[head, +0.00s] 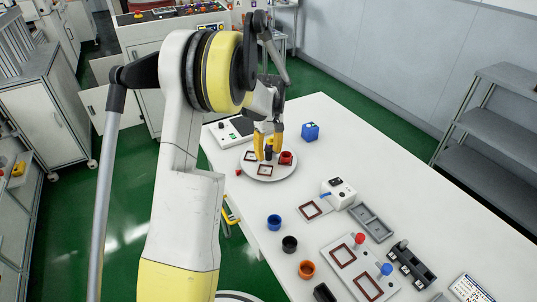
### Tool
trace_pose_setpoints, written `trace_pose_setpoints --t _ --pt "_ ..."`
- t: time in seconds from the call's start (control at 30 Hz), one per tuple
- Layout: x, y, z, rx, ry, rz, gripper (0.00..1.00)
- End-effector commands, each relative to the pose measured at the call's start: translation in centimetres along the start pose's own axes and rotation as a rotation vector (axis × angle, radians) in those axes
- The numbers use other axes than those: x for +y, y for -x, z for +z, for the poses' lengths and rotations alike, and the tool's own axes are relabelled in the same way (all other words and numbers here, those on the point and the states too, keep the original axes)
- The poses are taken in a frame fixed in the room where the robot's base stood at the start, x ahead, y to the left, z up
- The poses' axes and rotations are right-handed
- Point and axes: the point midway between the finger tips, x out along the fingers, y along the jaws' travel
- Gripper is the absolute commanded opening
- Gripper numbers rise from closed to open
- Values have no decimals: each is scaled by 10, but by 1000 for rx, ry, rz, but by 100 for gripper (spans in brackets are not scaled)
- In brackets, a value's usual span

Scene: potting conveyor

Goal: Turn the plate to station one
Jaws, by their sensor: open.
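The round grey plate (286,171) lies on the white table at its far left part. It bears brown square outlines (264,170) and a red cup-like piece (286,158) on its right side. My gripper (268,152) has yellow fingers pointing down over the plate, open. A small dark upright piece (268,153) shows between the fingertips; I cannot tell whether they touch it. My gripper hides part of the plate's far side. I cannot tell which spot is station one.
Nearer are a white box (338,193), a grey tray (371,222), blue (274,222), black (289,244) and orange (306,269) cups.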

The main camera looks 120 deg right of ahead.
Motion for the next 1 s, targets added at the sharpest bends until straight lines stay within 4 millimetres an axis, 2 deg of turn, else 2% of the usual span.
trace_pose_setpoints --t 0.2,0.27,0.33,0.37,0.77,1.0 --pt "0 0 0 0 0 0 45" --pt "0 0 0 0 0 0 28" --pt "0 0 0 0 0 0 7" --pt "0 0 0 0 0 0 0" --pt "0 0 0 0 23 0 0" --pt "0 0 0 -1 97 2 0"
